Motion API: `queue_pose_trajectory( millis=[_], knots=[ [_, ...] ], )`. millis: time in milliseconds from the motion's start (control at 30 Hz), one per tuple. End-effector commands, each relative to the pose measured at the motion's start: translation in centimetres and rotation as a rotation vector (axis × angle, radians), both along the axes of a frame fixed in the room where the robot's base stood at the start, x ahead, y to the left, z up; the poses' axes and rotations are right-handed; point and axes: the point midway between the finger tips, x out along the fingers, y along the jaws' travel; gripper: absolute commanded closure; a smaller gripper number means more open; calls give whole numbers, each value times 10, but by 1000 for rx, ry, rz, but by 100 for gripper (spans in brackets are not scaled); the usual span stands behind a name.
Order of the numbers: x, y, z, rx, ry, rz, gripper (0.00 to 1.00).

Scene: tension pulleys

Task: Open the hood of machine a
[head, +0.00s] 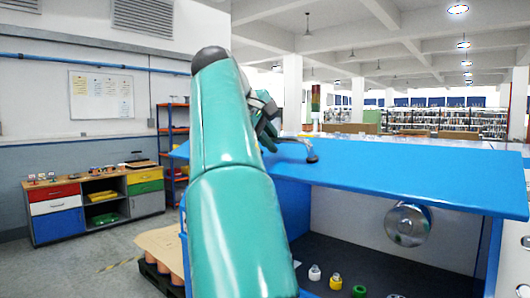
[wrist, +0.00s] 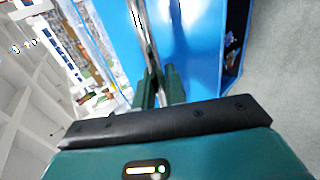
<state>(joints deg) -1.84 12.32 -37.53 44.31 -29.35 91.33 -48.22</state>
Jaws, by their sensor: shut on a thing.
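The blue hood (head: 400,172) of the machine is raised, sloping above an open compartment in the head view. Its metal handle (head: 311,154) stands on the upper face near the left end. My gripper (head: 272,142) is at that handle, partly hidden behind my teal arm. In the wrist view the fingers (wrist: 160,92) are shut on the shiny handle bar (wrist: 142,38), with the blue hood (wrist: 195,45) beyond them.
Below the hood are a metal pulley wheel (head: 408,224) and several small coloured pieces, including a yellow one (head: 336,282). A workbench with drawers (head: 58,208) and a shelf rack (head: 172,150) stand at left. Open floor lies between.

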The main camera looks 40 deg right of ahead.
Motion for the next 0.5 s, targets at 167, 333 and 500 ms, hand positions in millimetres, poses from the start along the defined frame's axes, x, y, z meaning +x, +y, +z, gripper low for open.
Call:
queue_pose_trajectory(
  millis=[167,333,500],
  knots=[
    [-4,-1,6,0,3,1,100],
    [-6,-1,9,1,2,3,100],
    [-7,-1,9,1,2,3,100]
  ],
)
